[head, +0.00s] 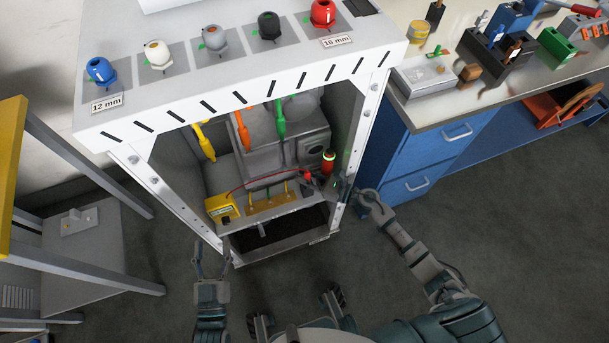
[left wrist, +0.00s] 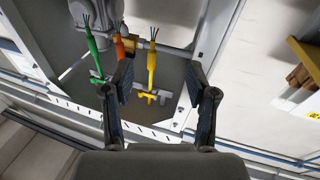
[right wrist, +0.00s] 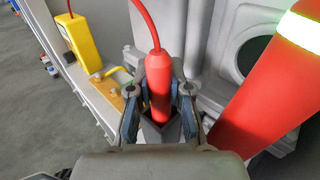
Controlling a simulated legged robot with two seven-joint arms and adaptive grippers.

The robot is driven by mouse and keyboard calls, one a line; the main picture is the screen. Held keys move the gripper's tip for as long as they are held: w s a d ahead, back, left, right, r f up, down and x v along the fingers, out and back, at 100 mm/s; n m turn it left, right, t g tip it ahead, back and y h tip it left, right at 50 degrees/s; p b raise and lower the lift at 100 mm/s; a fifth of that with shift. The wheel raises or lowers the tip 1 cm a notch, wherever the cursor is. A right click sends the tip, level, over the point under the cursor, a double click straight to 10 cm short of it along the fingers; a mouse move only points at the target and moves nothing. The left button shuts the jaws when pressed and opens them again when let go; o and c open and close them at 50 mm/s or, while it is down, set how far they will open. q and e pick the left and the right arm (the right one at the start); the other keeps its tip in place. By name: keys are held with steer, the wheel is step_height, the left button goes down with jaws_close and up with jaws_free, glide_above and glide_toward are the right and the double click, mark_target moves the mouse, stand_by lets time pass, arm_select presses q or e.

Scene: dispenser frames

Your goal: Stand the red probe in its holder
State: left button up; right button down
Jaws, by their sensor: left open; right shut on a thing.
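The red probe (right wrist: 158,85), with a red cable from its top, stands roughly upright between the fingers of my right gripper (right wrist: 158,100). Its lower end is inside the mouth of a grey square holder (right wrist: 160,136); how deep it sits is hidden. In the head view, the probe (head: 307,177) is small at the right end of the shelf inside the frame, and my right gripper (head: 332,185) reaches it from the right. My left gripper (head: 211,260) is open and empty outside the frame's front; the left wrist view shows its spread fingers (left wrist: 160,90).
A yellow meter box (head: 221,209) joins the red cable at the shelf's left. Yellow, orange and green connectors (head: 280,122) hang above. The frame's white right post (head: 360,130) is near my right arm.

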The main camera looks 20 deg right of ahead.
steer(key=shift+f, duration=0.1)
steer(key=c, duration=1.1)
jaws_free()
